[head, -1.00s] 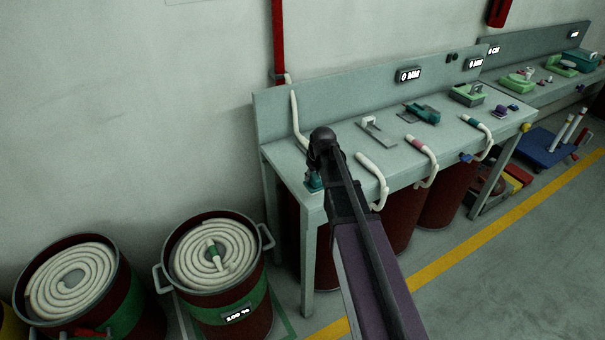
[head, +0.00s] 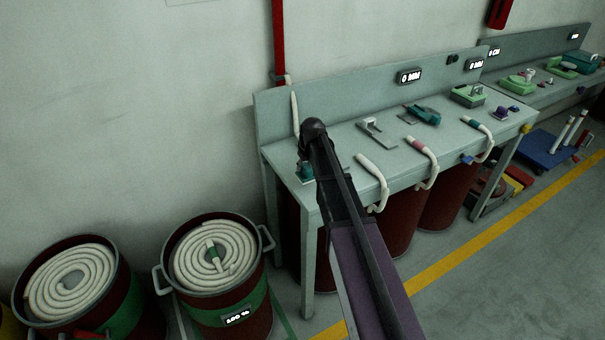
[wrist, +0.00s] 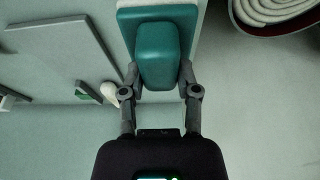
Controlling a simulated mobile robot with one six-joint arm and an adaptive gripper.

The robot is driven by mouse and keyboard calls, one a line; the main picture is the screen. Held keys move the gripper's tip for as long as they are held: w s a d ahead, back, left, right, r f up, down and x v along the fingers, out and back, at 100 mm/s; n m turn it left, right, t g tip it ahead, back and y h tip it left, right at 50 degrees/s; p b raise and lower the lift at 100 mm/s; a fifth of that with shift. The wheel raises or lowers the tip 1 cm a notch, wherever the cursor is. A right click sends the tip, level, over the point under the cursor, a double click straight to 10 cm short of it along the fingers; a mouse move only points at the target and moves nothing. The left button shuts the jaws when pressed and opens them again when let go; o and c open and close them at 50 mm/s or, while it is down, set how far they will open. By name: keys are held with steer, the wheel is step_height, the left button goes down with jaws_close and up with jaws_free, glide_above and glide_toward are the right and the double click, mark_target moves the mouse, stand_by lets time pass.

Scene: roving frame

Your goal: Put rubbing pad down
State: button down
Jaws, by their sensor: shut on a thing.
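The rubbing pad (wrist: 158,50) is a teal block on a wider teal plate with a pale edge. In the wrist view my gripper (wrist: 161,82) has its two fingers on either side of the block and is shut on it. In the head view the teal pad (head: 305,173) shows at the left end of the grey-green workbench (head: 338,150), below the end of my arm. My arm hides part of it, and I cannot tell whether it touches the bench.
On the bench are a metal bracket (head: 372,130), a teal tool (head: 424,116) and a green box (head: 468,96). White hoses hang over its front edge. A drum of coiled white rope (head: 217,258) stands at the left. A second bench is at the far right.

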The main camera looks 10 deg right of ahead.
mark_target(304, 173)
steer(key=shift+s+b+x, duration=0.15)
steer(key=shift+b+x, duration=0.75)
steer(key=shift+s+b+x, duration=0.1)
steer(key=shift+b+x, duration=0.75)
steer(key=shift+x, duration=0.05)
steer(key=shift+d+f, duration=0.1)
steer(key=shift+f, duration=0.1)
steer(key=shift+c, duration=1.7)
jaws_free()
steer(key=shift+r, duration=0.15)
steer(key=p+v, duration=1.1)
steer(key=v, duration=0.1)
steer(key=shift+s+p, duration=0.1)
steer(key=shift+p, duration=0.2)
steer(key=shift+s, duration=0.1)
